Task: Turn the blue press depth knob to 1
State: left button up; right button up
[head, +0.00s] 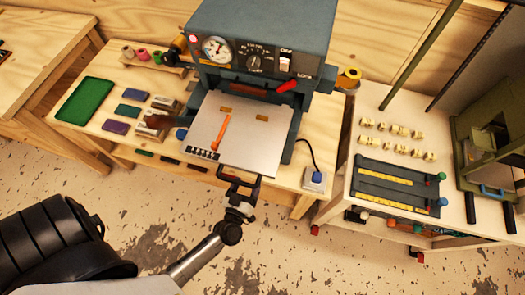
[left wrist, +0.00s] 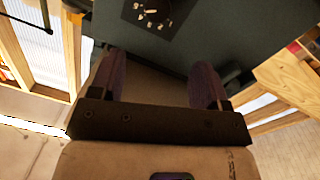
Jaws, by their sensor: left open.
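A small blue knob (head: 181,134) shows at the left side of the dark press (head: 262,45), beside its pale plate. Its setting is too small to read. My left gripper (head: 240,183) is in front of the press, close to the plate's front edge and to the right of and nearer than the blue knob. It is open, and I see nothing held in it. In the left wrist view, its two dark fingers (left wrist: 161,78) stand apart. The blue knob is not seen in that view. My right gripper is not in view.
The press front has a gauge (head: 216,48), a black dial (head: 254,63) and a red lever (head: 287,86). A blue plug (head: 315,180) is at right. A jig (head: 398,186) with another blue knob (head: 442,202) is on the right cart. A green tray (head: 86,101) is at left.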

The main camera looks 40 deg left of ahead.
pick_arm(q)
jog(key=x, duration=1.3)
jog(key=shift+w, duration=0.4)
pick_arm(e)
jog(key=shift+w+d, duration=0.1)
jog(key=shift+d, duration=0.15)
pick_arm(q)
jog(key=shift+c, duration=0.3)
jog(key=c, duration=0.9)
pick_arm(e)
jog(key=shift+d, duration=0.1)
